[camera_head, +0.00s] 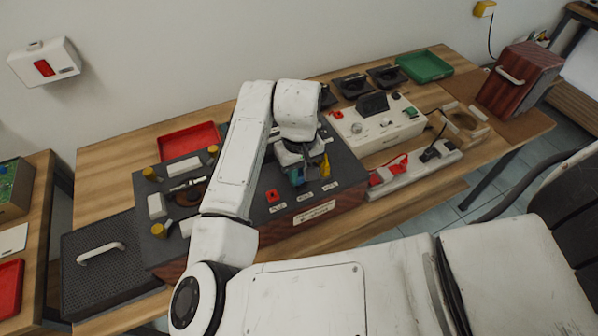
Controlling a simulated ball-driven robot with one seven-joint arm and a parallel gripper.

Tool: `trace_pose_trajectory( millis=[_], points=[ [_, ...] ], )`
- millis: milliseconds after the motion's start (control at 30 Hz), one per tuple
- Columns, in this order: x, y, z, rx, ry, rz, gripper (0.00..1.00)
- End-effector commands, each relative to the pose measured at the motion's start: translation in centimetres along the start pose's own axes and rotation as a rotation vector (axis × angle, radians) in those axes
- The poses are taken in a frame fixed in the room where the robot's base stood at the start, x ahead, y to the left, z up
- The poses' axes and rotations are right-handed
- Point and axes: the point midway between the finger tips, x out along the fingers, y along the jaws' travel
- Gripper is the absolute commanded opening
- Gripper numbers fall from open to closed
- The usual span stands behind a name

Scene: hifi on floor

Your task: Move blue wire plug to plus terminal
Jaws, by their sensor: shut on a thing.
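My gripper (302,174) points down over the dark top of the hifi unit (245,232), near its right front part. It is shut on a small blue piece (296,178), which looks like the blue wire plug. The gripper hides most of it, and I cannot tell whether it touches the panel. A red terminal piece (272,195) is on the panel to the left of the gripper. A yellow piece (325,166) stands just right of the gripper. Small white labels (304,198) run along the front edge, too small to read, so I cannot tell which terminal is plus.
A red tray (189,140) lies behind the unit. A white device (377,126) stands to the right, with a power strip (415,168) in front of it. A green tray (425,66) and a dark red box (519,78) are farther right. My arm hides part of the panel.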

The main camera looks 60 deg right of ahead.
Motion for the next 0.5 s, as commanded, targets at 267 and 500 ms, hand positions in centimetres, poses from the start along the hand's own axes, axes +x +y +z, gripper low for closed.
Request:
trace_pose_trajectory(
  millis=[267, 500],
  points=[
    [-0.25, -0.01, 0.00, 0.000, 0.000, 0.000, 0.00],
    [-0.75, 0.00, 0.00, 0.000, 0.000, 0.000, 0.00]
  ],
)
